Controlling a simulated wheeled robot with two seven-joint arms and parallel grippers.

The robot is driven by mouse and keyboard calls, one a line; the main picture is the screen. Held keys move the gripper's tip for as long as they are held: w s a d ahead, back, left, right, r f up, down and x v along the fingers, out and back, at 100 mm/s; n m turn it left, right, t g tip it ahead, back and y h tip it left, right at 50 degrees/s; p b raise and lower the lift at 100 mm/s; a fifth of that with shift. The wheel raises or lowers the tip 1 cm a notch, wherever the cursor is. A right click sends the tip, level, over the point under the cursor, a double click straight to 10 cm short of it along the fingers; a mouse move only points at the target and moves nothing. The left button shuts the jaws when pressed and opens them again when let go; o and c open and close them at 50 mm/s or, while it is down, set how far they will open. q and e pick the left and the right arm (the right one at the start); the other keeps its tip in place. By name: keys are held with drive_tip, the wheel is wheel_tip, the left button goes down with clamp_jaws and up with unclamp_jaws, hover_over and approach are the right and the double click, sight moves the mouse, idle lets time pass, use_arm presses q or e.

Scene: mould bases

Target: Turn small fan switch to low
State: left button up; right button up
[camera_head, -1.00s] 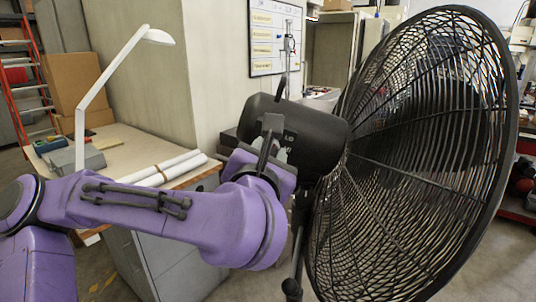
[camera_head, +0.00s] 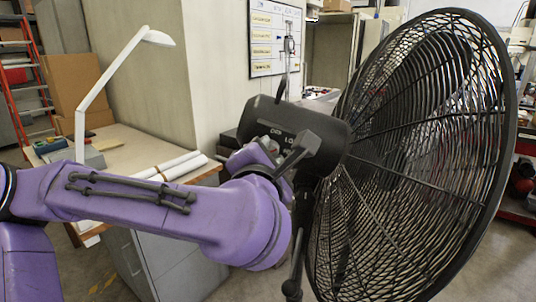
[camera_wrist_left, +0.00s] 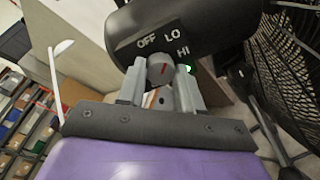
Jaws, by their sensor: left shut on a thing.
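The fan's black motor housing (camera_head: 325,150) faces my left arm in the head view. In the left wrist view the housing (camera_wrist_left: 215,22) carries the white labels OFF, LO and HI. My left gripper (camera_wrist_left: 160,86) is shut on the knob, one grey finger on each side. My right gripper is not in view.
The fan's large wire cage (camera_head: 420,160) stands close to the right of the housing. A table (camera_head: 130,145) with white rolls (camera_head: 175,165) and a white lamp (camera_head: 100,85) is at left. A small green light (camera_wrist_left: 189,68) glows beside the right finger.

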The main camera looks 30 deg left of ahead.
use_arm(q)
drive_tip(key=o, duration=1)
drive_tip(key=shift+o, duration=0.2)
drive_tip(key=b+v, duration=0.3)
drive_tip(key=v, duration=0.7)
drive_tip(key=shift+s+d, duration=0.15)
drive_tip(key=shift+s, duration=0.15)
drive_tip(key=shift+f, duration=0.1)
